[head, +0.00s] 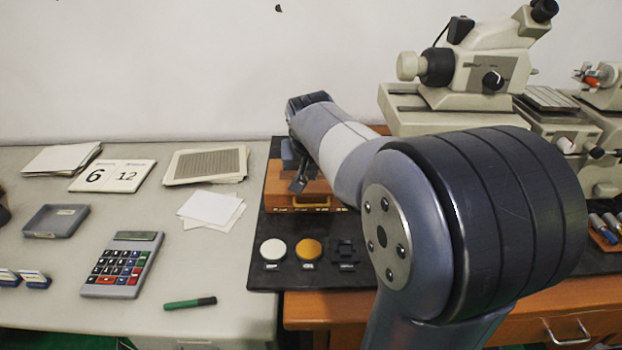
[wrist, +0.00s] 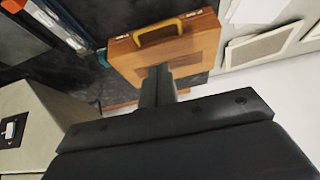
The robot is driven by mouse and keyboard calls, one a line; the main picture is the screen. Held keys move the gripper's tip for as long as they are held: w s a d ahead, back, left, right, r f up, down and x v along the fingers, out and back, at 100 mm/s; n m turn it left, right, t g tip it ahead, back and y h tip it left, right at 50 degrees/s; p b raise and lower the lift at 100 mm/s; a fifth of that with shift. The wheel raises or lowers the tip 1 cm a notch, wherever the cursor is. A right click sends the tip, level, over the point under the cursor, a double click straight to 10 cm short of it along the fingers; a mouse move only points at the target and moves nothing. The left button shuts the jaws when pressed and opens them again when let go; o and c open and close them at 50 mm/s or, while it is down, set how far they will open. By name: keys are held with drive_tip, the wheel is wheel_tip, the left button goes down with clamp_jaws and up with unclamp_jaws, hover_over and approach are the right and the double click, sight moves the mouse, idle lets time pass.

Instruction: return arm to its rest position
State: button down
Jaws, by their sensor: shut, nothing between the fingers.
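My arm reaches from the lower right of the head view back toward the wall. My gripper (head: 298,184) is small and dark there, in front of or over a wooden case (head: 326,208); I cannot tell whether it touches the case. In the wrist view my gripper (wrist: 158,72) has its fingers together with nothing between them, and they overlap the wooden case (wrist: 195,48) with its yellow handle (wrist: 157,32). My arm hides part of the case and the bench behind it in the head view.
On the dark mat (head: 262,282) stand a white disc (head: 272,249), a yellow disc (head: 308,249) and a black fixture (head: 345,251). A microscope (head: 470,70) stands at the back right. A calculator (head: 122,264), green marker (head: 190,303) and papers (head: 211,208) lie on the left table.

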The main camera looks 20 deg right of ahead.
drive_tip(key=shift+s+a+r, duration=0.1)
drive_tip(key=shift+s+r, duration=0.1)
drive_tip(key=shift+r, duration=0.2)
hover_over(311, 205)
wheel_tip(311, 205, down, 9)
drive_tip(key=shift+r, duration=0.2)
drive_tip(key=f+b, duration=0.1)
drive_tip(key=f, duration=0.1)
drive_tip(key=s+f+b, duration=0.1)
drive_tip(key=f, duration=0.1)
drive_tip(key=shift+a+b, duration=0.2)
drive_tip(key=shift+b, duration=0.2)
drive_tip(key=shift+r, duration=0.1)
